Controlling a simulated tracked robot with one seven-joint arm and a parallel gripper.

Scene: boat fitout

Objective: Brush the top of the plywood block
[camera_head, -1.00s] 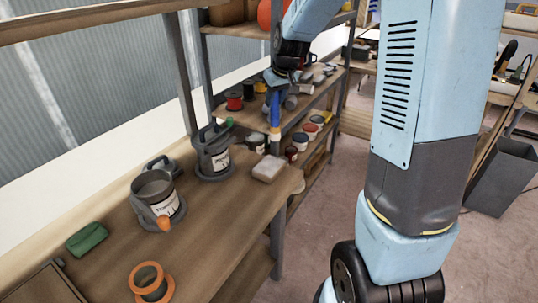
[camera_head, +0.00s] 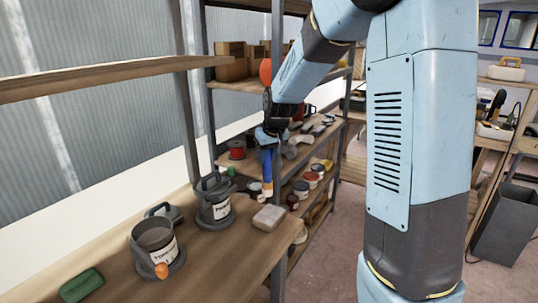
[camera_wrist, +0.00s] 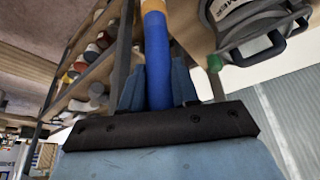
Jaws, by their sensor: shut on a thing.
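The pale plywood block (camera_head: 269,218) lies on the bench near its right edge, right of the two lidded and open cans. My gripper (camera_head: 267,139) is shut on the brush (camera_head: 267,172), which has a blue handle and hangs nearly upright, bristles down. The bristle end shows just above the block's far edge; I cannot tell whether it touches the block or is behind it. In the wrist view the blue handle (camera_wrist: 158,70) sits between the blue fingers of my gripper (camera_wrist: 157,90), with an orange band at the top edge. The block is not in the wrist view.
An open can (camera_head: 154,246) and a lidded can (camera_head: 213,207) stand on the bench left of the block. A green cloth (camera_head: 82,286) lies at the front left. Shelves with several paint tins (camera_head: 301,188) stand behind. A wooden shelf board (camera_head: 110,78) overhangs the bench.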

